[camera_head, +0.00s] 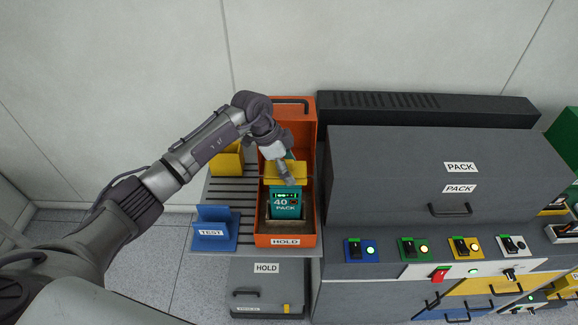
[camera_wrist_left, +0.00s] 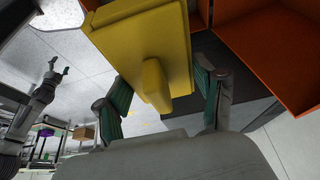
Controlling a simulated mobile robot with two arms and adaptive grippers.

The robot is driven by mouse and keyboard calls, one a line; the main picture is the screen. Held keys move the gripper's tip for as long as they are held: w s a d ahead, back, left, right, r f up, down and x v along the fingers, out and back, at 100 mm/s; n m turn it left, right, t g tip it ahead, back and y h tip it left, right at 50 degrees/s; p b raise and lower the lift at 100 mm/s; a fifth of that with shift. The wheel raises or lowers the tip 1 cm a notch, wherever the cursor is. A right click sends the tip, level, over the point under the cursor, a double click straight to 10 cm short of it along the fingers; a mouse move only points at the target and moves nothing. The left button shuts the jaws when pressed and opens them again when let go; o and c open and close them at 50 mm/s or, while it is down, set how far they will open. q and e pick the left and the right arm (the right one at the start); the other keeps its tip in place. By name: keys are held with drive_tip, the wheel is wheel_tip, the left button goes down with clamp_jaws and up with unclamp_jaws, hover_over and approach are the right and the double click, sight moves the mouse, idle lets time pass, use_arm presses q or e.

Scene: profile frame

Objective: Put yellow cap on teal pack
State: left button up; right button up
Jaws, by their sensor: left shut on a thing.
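The teal pack (camera_head: 286,208), marked "40 PACK" with green lights, stands in the orange HOLD tray (camera_head: 308,215). The yellow cap (camera_head: 271,171) is at the upper part of the pack in the head view and hides its top. My left gripper (camera_head: 290,180) is shut on the cap. In the left wrist view the cap (camera_wrist_left: 140,38) fills the top middle, with its knob between my left fingers (camera_wrist_left: 160,95). I cannot tell whether the cap touches the pack. My right gripper (camera_wrist_left: 56,68) shows small at the left of the wrist view, its fingers apart and empty.
A slatted rack left of the tray bears a blue TEST piece (camera_head: 214,232) and another yellow piece (camera_head: 228,160). A grey PACK cabinet (camera_head: 400,165) stands close on the right, with a row of switches (camera_head: 411,249) below it. The tray walls rise around the pack.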

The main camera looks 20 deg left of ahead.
sight(272, 169)
use_arm(q)
drive_tip(key=shift+p, duration=0.55)
idle(0.7)
drive_tip(key=shift+f+b, duration=0.75)
drive_tip(key=shift+f, duration=0.75)
idle(0.3)
drive_tip(key=o, duration=1)
drive_tip(key=shift+o, duration=0.4)
drive_tip(key=shift+r, duration=0.1)
drive_tip(key=v, duration=1.2)
